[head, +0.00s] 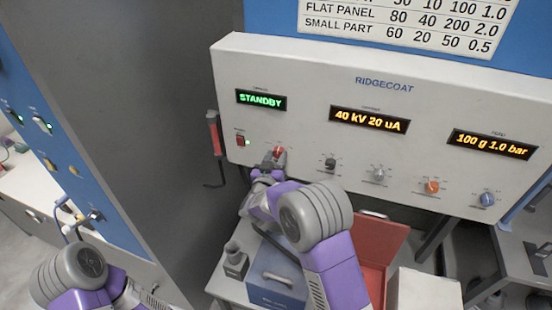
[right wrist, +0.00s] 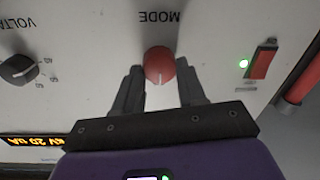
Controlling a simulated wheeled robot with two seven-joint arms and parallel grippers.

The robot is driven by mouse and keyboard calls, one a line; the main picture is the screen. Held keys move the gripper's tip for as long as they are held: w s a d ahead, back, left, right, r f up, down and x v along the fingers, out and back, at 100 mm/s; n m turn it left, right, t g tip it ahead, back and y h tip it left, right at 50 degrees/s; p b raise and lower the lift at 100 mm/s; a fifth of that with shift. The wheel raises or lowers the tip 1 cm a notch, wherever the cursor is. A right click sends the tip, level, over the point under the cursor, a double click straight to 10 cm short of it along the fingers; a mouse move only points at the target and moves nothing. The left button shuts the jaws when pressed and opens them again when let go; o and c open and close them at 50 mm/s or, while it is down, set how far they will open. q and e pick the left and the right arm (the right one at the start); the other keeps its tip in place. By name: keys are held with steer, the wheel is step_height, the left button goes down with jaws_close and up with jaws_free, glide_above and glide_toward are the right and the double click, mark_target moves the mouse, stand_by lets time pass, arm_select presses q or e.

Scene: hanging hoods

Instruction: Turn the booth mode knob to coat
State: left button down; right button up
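The red mode knob (head: 279,152) is on the white RIDGECOAT panel (head: 300,85), below the green display (head: 261,100) that reads STANDBY. In the right wrist view the knob (right wrist: 159,65) sits under the upside-down word MODE, with a pale pointer line towards the bottom of the picture. My right gripper (right wrist: 160,75) is open, with one finger on each side of the knob. A narrow gap seems to show at each fingertip. In the head view my right gripper (head: 268,173) partly covers the area below the knob. My left gripper is not in view.
A red rocker switch (head: 240,140) with a green light is left of the knob. A black knob (head: 330,164), a grey knob (head: 378,174), an orange knob (head: 432,187) and a blue knob (head: 487,199) lie to the right. A blue box (head: 277,278) stands below.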

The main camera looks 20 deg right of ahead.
steer(key=shift+c, duration=1.4)
steer(key=m+b, duration=0.3)
steer(key=b, duration=0.1)
steer(key=m+b, duration=0.3)
steer(key=b, duration=0.2)
steer(key=m+b, duration=0.3)
steer(key=b, duration=0.2)
steer(key=shift+f+h, duration=0.3)
steer(key=shift+f, duration=0.05)
steer(key=shift+r+m+b, duration=0.15)
steer(key=shift+m+b, duration=1.35)
steer(key=shift+m, duration=0.2)
steer(key=o, duration=1.1)
steer(key=shift+c, duration=0.2)
steer(key=shift+s, duration=0.1)
steer(key=v, duration=0.7)
steer(key=shift+s, duration=0.2)
